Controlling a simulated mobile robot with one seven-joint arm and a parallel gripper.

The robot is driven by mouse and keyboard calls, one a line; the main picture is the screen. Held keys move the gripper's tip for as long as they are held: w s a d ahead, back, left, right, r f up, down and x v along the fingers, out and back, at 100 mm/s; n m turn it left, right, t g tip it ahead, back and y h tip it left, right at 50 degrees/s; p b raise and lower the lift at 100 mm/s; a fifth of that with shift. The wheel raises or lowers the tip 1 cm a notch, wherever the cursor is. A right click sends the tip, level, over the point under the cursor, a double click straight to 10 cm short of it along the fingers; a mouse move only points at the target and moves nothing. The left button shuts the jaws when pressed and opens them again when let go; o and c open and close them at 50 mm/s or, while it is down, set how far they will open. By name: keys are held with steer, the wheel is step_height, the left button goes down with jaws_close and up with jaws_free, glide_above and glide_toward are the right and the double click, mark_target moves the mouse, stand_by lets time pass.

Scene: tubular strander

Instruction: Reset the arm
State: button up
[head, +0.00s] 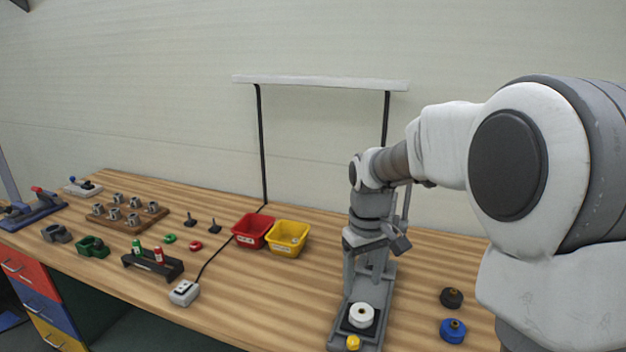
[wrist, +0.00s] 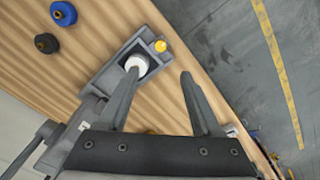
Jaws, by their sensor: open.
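My arm reaches in from the right in the head view, with my gripper (head: 380,245) over the workbench (head: 290,285). In the wrist view my gripper (wrist: 158,76) is open, its two fingers apart with nothing between them. Below it stands a grey upright fixture (head: 374,290), with a white spool (head: 362,315) on its base and a yellow knob (head: 352,342) at its front. In the wrist view the white spool (wrist: 136,65) is partly hidden by the left finger, and the yellow knob (wrist: 160,46) lies just beyond.
A black spool (head: 452,298) and a blue spool (head: 453,330) stand right of the fixture. Red (head: 250,232) and yellow (head: 288,240) bins sit to its left. Farther left are a wooden block (head: 125,222) with several metal parts and a black rack (head: 152,264). A lamp frame (head: 320,82) rises behind.

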steer(key=s+d+r+m+t, duration=0.1)
steer(key=s+r, duration=0.3)
steer(key=s, duration=0.7)
steer(key=s+d+r+m+t, duration=0.1)
steer(key=s+r+m+t, duration=0.2)
steer(key=s, duration=0.7)
steer(key=shift+s+r+t, duration=0.4)
steer(key=shift+r+t, duration=0.2)
steer(key=shift+r, duration=0.2)
